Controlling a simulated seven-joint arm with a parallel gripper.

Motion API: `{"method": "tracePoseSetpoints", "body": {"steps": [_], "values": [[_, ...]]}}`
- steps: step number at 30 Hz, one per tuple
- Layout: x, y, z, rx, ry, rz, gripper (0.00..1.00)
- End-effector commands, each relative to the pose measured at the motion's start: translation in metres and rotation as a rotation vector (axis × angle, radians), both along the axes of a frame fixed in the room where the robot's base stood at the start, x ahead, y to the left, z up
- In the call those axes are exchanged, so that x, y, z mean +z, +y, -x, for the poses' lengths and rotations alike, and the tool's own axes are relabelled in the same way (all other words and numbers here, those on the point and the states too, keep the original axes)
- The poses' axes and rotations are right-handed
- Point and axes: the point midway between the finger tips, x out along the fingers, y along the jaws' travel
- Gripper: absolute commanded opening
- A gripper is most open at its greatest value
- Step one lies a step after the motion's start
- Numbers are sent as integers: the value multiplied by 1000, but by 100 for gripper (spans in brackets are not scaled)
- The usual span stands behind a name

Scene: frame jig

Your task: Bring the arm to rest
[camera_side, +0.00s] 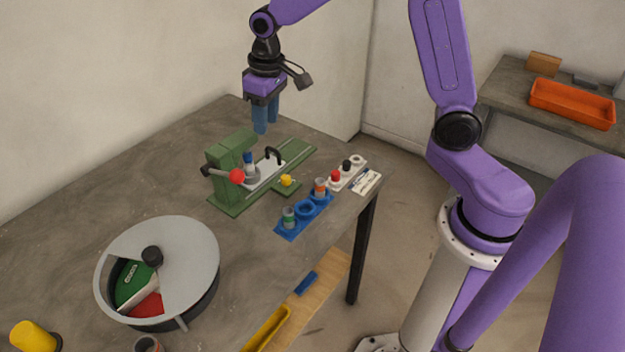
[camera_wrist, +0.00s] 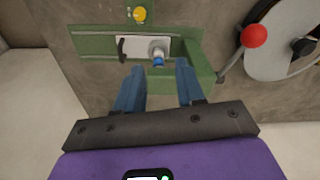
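My gripper (camera_side: 266,118) hangs above the back part of the table, over the green jig (camera_side: 232,200), with clear air below it. In the wrist view its two blue fingers (camera_wrist: 159,80) are spread apart with nothing held between them. The jig has a red ball lever (camera_side: 236,176), a white plate (camera_side: 265,172) with a black handle (camera_side: 273,154), and a yellow knob (camera_side: 286,181). A grey piece with a blue top (camera_side: 249,165) stands upright on the jig; in the wrist view it (camera_wrist: 158,53) appears beyond the fingertips, apart from them.
A blue holder (camera_side: 305,209) with small cups and a white strip (camera_side: 347,174) with coloured knobs lie right of the jig. A round grey drum (camera_side: 190,250) with green and red parts stands front left, near a yellow cup (camera_side: 33,337). An orange tray (camera_side: 572,103) sits on a back bench.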

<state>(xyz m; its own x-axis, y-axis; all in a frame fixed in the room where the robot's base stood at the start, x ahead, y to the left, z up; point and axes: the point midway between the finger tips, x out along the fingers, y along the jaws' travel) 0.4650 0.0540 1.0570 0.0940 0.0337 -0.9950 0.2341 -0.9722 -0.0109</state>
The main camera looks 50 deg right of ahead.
Motion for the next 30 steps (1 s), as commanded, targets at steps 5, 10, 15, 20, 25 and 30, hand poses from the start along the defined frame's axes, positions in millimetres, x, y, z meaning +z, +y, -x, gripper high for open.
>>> {"method": "tracePoseSetpoints", "body": {"steps": [5, 10, 15, 20, 25, 30], "values": [[13, 27, 66, 186, 10, 7, 38], [20, 38, 131, 359, 21, 15, 38], [23, 35, 194, 531, 32, 26, 38], [21, 22, 248, 687, 40, 37, 38], [17, 7, 286, 807, 47, 46, 38], [15, -1, 301, 858, 50, 51, 38]]}}
